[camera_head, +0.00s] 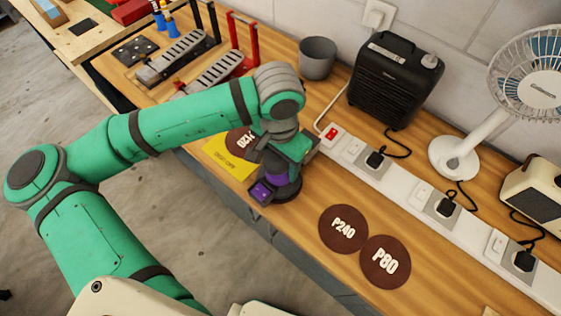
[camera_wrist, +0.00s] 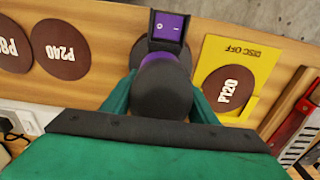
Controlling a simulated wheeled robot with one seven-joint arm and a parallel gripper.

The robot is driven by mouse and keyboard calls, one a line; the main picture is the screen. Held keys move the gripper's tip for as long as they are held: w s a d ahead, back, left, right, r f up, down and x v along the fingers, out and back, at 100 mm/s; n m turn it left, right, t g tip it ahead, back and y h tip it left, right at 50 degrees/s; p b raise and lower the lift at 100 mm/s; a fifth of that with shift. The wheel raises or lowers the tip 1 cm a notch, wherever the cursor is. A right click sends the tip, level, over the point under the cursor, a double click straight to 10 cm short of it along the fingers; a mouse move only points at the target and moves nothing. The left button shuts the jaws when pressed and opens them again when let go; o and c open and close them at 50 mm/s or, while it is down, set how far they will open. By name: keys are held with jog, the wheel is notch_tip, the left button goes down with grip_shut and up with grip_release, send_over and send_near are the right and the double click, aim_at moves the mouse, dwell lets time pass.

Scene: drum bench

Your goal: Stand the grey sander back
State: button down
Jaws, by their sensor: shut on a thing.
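The grey sander (camera_head: 285,184), dark with a purple band and a purple switch, is at the bench's front edge in the head view. In the wrist view, its rounded dark top (camera_wrist: 162,92) is between the green fingers of my gripper (camera_wrist: 163,103), which is shut on it. The switch (camera_wrist: 168,27) points away from my wrist. My gripper (camera_head: 288,150) covers part of the sander in the head view. I cannot tell whether its underside touches the bench. A yellow card (camera_head: 218,160), reading "DISC OFF" in the wrist view, lies beside it with a brown P120 disc (camera_wrist: 235,87) on it.
Brown P240 (camera_head: 343,229) and P80 (camera_head: 385,262) discs lie right of the sander. A white socket strip (camera_head: 400,187) runs behind, with a black heater (camera_head: 392,80), white fan (camera_head: 455,155) and grey pot (camera_head: 318,58). Slotted grey racks with black and red posts (camera_head: 232,62) stand left.

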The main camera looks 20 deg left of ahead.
jog(key=c, duration=0.7)
grip_release()
jog(key=shift+f, duration=0.4)
jog(key=shift+r, duration=0.1)
notch_tip(320, 180, up, 13)
jog(key=shift+s+r, duration=0.1)
jog(key=shift+s, duration=0.05)
